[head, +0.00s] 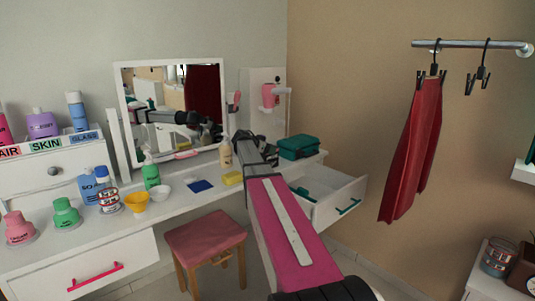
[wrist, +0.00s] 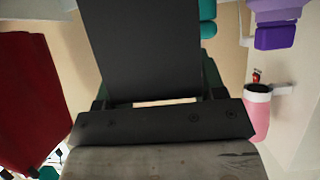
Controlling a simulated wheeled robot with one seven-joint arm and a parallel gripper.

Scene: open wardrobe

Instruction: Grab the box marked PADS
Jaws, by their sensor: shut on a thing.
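My gripper (head: 250,142) is at the far end of my outstretched arm, over the back right of the white dressing table. In the wrist view my gripper (wrist: 152,102) is shut on a dark flat-faced thing (wrist: 140,45), which fills the upper middle. No lettering shows on its visible face, so I cannot tell whether it is the box marked PADS. I read no PADS mark in either view. My arm hides part of the table and the open drawer (head: 338,203).
A teal case (head: 298,147) stands right of my gripper. A mirror (head: 172,110), a cream bottle (head: 225,152) and a yellow sponge (head: 232,178) are to its left. A pink stool (head: 205,238) stands below. A red garment (head: 412,150) hangs at right.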

